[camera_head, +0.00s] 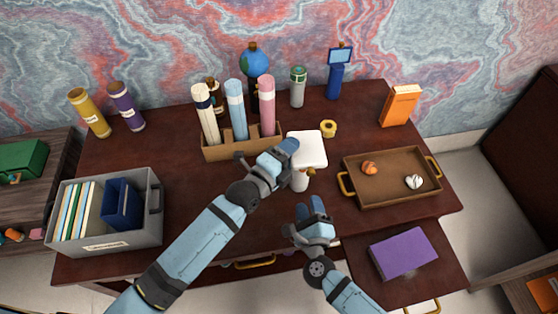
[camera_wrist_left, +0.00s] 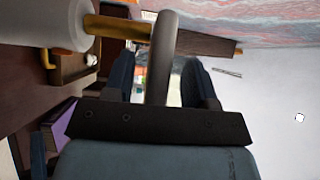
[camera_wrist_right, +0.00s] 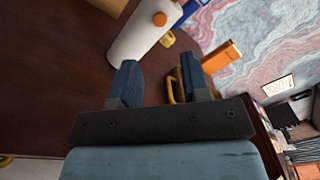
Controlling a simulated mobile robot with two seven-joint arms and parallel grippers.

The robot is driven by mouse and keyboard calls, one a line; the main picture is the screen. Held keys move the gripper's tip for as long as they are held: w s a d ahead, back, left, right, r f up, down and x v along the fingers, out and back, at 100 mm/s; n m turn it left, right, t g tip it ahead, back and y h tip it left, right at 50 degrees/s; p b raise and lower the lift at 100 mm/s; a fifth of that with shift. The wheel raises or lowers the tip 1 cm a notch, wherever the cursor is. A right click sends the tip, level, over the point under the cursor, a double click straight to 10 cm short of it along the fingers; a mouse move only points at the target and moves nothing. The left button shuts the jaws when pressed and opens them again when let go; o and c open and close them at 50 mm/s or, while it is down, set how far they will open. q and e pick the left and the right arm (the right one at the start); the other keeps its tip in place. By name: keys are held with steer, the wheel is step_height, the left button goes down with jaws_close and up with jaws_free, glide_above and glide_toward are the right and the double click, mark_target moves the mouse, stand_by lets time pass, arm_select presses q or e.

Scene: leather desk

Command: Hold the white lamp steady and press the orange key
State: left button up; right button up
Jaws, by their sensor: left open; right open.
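The white lamp stands on the desk at the middle, with its flat square head (camera_head: 306,149) above its white body (camera_head: 299,182). The body fills part of the right wrist view (camera_wrist_right: 138,38), with the round orange key (camera_wrist_right: 159,19) on its side. My left gripper (camera_head: 287,150) is open beside the lamp head. In the left wrist view, the lamp's dark curved neck (camera_wrist_left: 160,60) shows between the open fingers; I cannot tell whether they touch it. My right gripper (camera_head: 311,206) is open and empty in front of the lamp body, apart from the key.
A brown tray (camera_head: 391,191) lies to the right, and a cardboard box (camera_head: 243,150) with tubes stands behind left. A yellow tape roll (camera_head: 328,129) sits behind the lamp. A grey bin (camera_head: 152,225) is at the left. A purple book (camera_head: 403,252) lies at front right.

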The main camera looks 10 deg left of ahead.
arm_select(q)
steer(key=shift+w+d, duration=0.2)
steer(key=shift+w, duration=0.05)
jaws_close()
arm_select(e)
jaws_close()
stand_by(1.6)
